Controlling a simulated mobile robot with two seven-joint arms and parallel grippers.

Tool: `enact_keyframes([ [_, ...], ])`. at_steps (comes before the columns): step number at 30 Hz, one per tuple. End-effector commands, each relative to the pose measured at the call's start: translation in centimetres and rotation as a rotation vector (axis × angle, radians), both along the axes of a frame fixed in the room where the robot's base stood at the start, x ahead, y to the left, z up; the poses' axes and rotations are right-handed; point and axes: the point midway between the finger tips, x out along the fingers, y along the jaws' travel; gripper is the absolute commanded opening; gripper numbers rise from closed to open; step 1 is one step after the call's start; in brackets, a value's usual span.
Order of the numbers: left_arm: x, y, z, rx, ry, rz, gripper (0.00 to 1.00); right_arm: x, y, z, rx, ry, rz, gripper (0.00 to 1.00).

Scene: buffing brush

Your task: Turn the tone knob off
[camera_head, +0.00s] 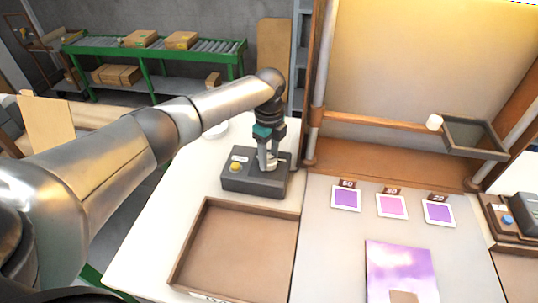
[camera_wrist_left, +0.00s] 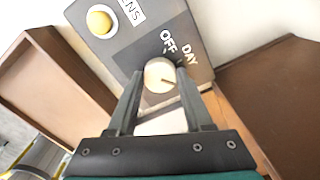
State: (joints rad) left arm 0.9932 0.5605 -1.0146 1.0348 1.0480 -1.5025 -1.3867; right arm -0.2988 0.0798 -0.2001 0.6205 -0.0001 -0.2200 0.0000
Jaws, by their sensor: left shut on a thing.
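A dark grey control box (camera_head: 255,181) stands on the white table in the head view; its top face (camera_wrist_left: 128,45) fills the upper middle of the left wrist view. A round cream knob (camera_wrist_left: 160,75) sits on it, with the labels "OFF" and "DAY" printed beside it. A short dark line shows on the knob's face, toward its lower right in the wrist view. My left gripper (camera_wrist_left: 159,82) is shut on the knob, one finger on each side; in the head view it (camera_head: 267,157) comes down from above. My right gripper is not in view.
A yellow button (camera_wrist_left: 100,21) is on the same box, beside partly cut-off lettering. An open brown tray (camera_head: 202,234) lies in front of the box. A wooden frame post (camera_head: 316,90) rises just right of it. Several purple and pink cards lie further right.

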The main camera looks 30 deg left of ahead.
Motion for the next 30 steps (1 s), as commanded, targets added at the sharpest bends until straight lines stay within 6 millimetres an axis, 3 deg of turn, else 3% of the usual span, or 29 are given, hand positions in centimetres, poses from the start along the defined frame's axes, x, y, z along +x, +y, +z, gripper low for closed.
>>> enact_keyframes([
  [14, -0.1, 0.0, 0.2, -0.001, 0.003, 0.096, 0.00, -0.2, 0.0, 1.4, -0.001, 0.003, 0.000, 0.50],
  [30, -0.1, -0.1, 0.3, -0.002, 0.004, 0.568, 0.00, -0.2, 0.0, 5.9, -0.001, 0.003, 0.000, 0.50],
])
